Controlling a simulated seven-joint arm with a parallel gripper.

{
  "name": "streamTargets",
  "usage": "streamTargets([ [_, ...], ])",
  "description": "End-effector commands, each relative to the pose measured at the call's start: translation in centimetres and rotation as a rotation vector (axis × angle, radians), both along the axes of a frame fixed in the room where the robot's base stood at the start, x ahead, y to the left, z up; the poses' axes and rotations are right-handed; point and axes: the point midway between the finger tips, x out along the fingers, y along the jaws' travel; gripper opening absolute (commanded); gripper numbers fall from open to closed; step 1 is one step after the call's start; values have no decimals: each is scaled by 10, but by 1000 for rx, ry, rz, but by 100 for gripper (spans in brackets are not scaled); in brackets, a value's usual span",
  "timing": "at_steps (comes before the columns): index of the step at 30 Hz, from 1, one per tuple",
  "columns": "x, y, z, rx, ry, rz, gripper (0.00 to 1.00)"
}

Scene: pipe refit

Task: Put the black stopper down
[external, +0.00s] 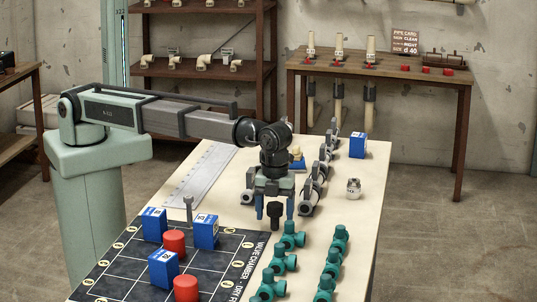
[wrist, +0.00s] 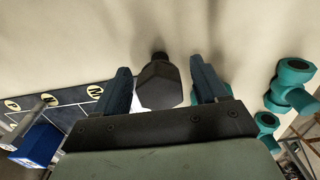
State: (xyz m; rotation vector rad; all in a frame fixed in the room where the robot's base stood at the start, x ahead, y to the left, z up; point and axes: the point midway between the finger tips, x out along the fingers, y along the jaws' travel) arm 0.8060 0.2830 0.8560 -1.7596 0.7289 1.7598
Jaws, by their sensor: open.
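The black stopper (external: 274,211) is below my gripper (external: 274,204), over the pale tabletop between the dark mat and the green fittings. In the wrist view the stopper (wrist: 160,84) shows a six-sided head with a narrower end beyond it. My gripper (wrist: 158,68) is open, with one blue finger on each side of the stopper. A gap shows at the right finger; the left finger is very close, and I cannot tell if it touches. The stopper looks upright in the external view. I cannot tell surely whether its lower end rests on the tabletop.
The dark gridded mat (external: 215,277) at front left bears blue boxes (external: 206,231), red cylinders (external: 175,243) and a grey post (external: 188,208). Several green fittings (external: 291,241) stand close at right. Grey clamps (external: 314,187) are behind.

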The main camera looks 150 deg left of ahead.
Motion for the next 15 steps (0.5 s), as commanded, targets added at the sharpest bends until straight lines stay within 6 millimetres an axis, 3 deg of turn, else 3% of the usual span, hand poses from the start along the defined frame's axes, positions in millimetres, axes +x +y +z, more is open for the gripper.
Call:
streamTargets([
  [5, 1, 0, 16, 1, -2, 0, 72],
  [15, 1, 0, 78, 1, -2, 0, 72],
])
